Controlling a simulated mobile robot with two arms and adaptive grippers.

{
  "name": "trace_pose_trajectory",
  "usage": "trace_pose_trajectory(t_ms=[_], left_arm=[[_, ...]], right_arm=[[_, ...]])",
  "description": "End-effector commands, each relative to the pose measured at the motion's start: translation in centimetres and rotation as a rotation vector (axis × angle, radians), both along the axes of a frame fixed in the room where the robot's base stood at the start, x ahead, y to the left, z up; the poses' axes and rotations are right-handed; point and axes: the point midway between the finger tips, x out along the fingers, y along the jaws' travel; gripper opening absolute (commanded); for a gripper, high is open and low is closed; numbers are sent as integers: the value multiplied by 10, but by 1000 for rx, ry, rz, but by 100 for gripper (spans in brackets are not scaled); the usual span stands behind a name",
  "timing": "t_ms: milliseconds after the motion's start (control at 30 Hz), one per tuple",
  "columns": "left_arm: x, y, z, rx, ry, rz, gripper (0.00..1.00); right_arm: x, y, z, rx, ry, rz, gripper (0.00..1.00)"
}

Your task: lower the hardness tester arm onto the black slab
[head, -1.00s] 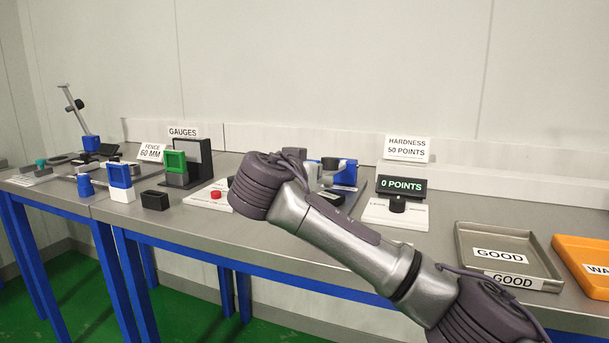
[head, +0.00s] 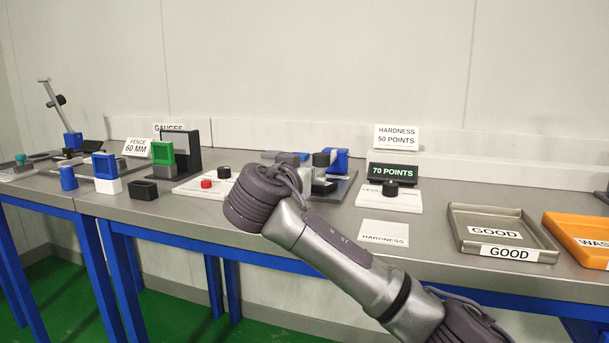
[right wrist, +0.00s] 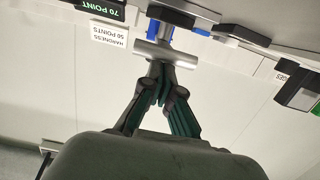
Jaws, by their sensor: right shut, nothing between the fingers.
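The hardness tester, with a blue post (head: 340,158) and a dark round part (head: 321,159), stands behind my right arm in the head view, partly hidden. The readout (head: 393,173) shows 70 POINTS. In the right wrist view, which is upside down, my right gripper (right wrist: 160,84) is shut and empty, its fingertips at or against a silver crossbar (right wrist: 166,54). A dark flat block (right wrist: 185,14) lies beyond the bar; I cannot tell whether it is the black slab. My right gripper is hidden in the head view. My left gripper is out of view.
A grey GOOD tray (head: 462,238) and an orange tray (head: 570,222) stand to the right. A white HARDNESS card (head: 384,229) lies at the bench's front. The gauges, with a green block (head: 162,152) and a red button (head: 206,184), are to the left.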

Motion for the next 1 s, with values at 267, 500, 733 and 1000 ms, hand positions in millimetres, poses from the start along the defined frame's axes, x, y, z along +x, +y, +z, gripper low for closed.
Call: trace_pose_trajectory(t_ms=[267, 500, 733, 1000], left_arm=[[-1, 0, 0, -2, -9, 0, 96], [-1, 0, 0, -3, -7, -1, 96], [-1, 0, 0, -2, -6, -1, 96], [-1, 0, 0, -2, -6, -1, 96]], right_arm=[[1, 0, -11, 0, 23, -2, 0], [-1, 1, -11, -1, 24, -2, 0], [-31, 12, -3, 2, 14, 4, 0], [-85, 29, 8, 1, 8, 4, 0]])
